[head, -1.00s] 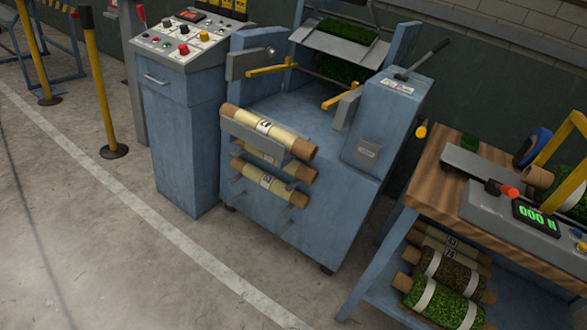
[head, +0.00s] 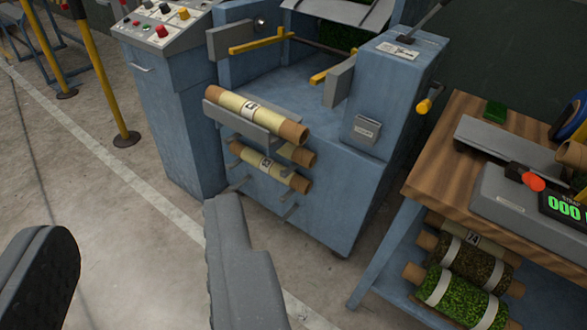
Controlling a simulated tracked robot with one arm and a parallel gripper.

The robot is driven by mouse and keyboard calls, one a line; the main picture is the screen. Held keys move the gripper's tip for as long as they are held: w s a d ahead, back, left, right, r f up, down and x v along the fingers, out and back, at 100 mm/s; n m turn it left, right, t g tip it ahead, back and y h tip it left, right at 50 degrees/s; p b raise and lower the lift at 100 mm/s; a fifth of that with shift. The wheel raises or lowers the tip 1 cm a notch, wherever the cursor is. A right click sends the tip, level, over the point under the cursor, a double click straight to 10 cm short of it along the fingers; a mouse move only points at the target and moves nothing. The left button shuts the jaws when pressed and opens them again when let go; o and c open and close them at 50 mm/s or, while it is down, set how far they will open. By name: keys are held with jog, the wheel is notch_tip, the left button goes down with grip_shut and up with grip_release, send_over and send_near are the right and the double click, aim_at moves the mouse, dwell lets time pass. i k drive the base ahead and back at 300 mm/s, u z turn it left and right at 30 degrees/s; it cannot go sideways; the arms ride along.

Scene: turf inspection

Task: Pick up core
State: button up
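Several brown cardboard cores wrapped in pale yellow sit on the front rack of the blue machine (head: 345,205). The top core (head: 232,102) lies in a grey cradle and has a white label. A second core (head: 298,154) shows partly behind the cradle.
A control cabinet (head: 165,100) stands left of the machine. A yellow post (head: 103,75) stands farther left. At right, a wooden-topped bench (head: 435,165) carries a grey device with a green display (head: 563,205), with turf rolls (head: 465,300) on its shelf. The floor at lower left is clear.

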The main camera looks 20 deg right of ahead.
aim_at(295, 181)
jog(key=z, duration=0.1)
jog(key=i, duration=1)
jog(key=u, duration=0.1)
